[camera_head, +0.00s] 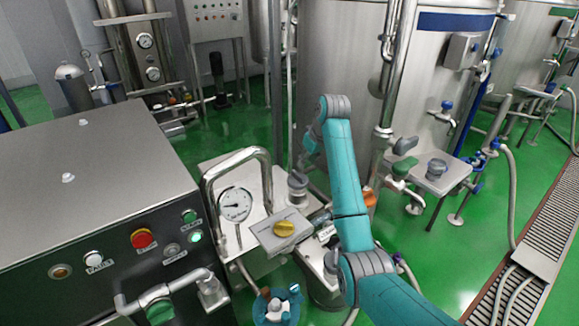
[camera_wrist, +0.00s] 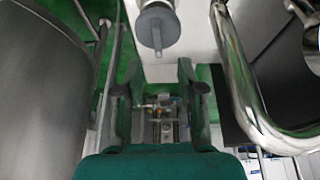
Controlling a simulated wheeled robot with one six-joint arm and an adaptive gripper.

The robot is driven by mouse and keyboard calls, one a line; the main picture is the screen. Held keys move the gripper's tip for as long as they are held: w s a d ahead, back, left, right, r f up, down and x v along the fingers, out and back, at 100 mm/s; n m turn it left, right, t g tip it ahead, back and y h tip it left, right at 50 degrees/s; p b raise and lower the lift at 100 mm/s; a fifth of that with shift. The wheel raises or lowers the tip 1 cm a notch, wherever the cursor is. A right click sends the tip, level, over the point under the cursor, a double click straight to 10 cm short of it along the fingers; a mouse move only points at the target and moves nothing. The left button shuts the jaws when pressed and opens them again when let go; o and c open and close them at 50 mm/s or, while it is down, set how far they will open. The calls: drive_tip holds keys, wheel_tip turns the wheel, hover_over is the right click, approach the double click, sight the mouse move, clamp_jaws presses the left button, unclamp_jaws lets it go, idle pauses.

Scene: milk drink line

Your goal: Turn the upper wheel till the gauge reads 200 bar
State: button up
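A grey wheel (camera_head: 298,180) sits on a pale round stem on top of the machine, beside the curved steel pipe. It shows at the top of the wrist view (camera_wrist: 157,27). The white round gauge (camera_head: 236,204) stands left of it; its needle points roughly left, but the numbers are too small to read. In the wrist view my gripper (camera_wrist: 158,78) has its two fingers spread with nothing between them. The wheel is beyond the fingertips, apart from them.
A yellow knob (camera_head: 284,228) sits on a grey box in front of the wheel. The curved steel pipe (camera_head: 264,158) arches close by and runs down the wrist view's right side. A control panel with a red button (camera_head: 142,238) is left; a large tank (camera_head: 335,70) stands behind.

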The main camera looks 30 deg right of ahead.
sight(298, 174)
drive_tip(key=x, duration=0.5)
drive_tip(key=w+x, duration=0.1)
drive_tip(key=x, duration=0.4)
drive_tip(key=shift+d+r, duration=0.15)
drive_tip(key=shift+r, duration=0.1)
clamp_jaws()
